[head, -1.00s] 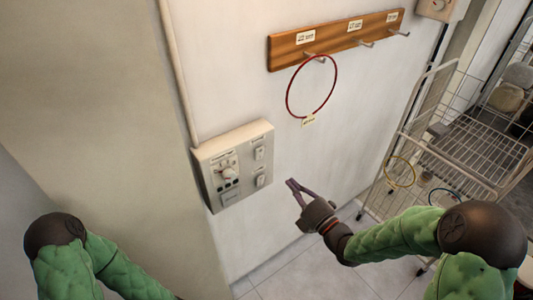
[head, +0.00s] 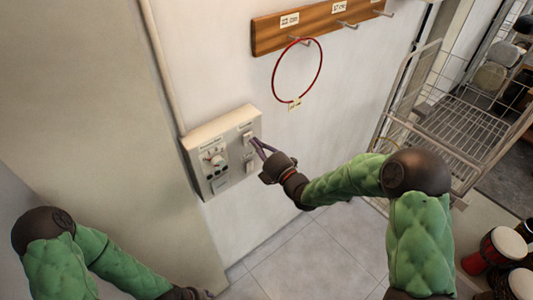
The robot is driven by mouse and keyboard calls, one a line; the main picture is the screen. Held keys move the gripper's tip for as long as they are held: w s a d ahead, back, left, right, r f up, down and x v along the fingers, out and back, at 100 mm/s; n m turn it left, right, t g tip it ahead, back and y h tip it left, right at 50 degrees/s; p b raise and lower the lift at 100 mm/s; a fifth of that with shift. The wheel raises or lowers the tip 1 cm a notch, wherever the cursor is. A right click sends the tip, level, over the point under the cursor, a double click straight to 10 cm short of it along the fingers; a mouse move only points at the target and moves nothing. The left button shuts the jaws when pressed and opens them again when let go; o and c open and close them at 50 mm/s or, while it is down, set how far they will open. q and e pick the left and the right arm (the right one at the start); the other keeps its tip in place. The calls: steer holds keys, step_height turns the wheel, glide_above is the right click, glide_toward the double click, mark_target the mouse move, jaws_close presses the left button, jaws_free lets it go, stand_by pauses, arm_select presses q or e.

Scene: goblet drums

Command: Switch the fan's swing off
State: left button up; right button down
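A pale control box (head: 222,150) is fixed to the wall in the head view. It has a round knob (head: 214,160) on its left half. On its right half are an upper rocker switch (head: 247,138) and a lower rocker switch (head: 249,167). The labels are too small to read. My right gripper (head: 256,146) is at the box's right edge, with its fingertips close to the upper switch. Its fingers converge at the tips, and it looks shut and empty. I cannot tell whether it touches the switch. My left gripper (head: 190,294) is only partly in view at the bottom edge.
A red ring (head: 275,78) hangs from a wooden peg rail (head: 270,37) above the box. A conduit (head: 163,70) runs up the wall from the box. A wire rack (head: 440,130) stands at right, with drums (head: 497,246) on the floor at lower right. The floor between is clear.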

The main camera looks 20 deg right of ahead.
steer(key=shift+x, duration=0.9)
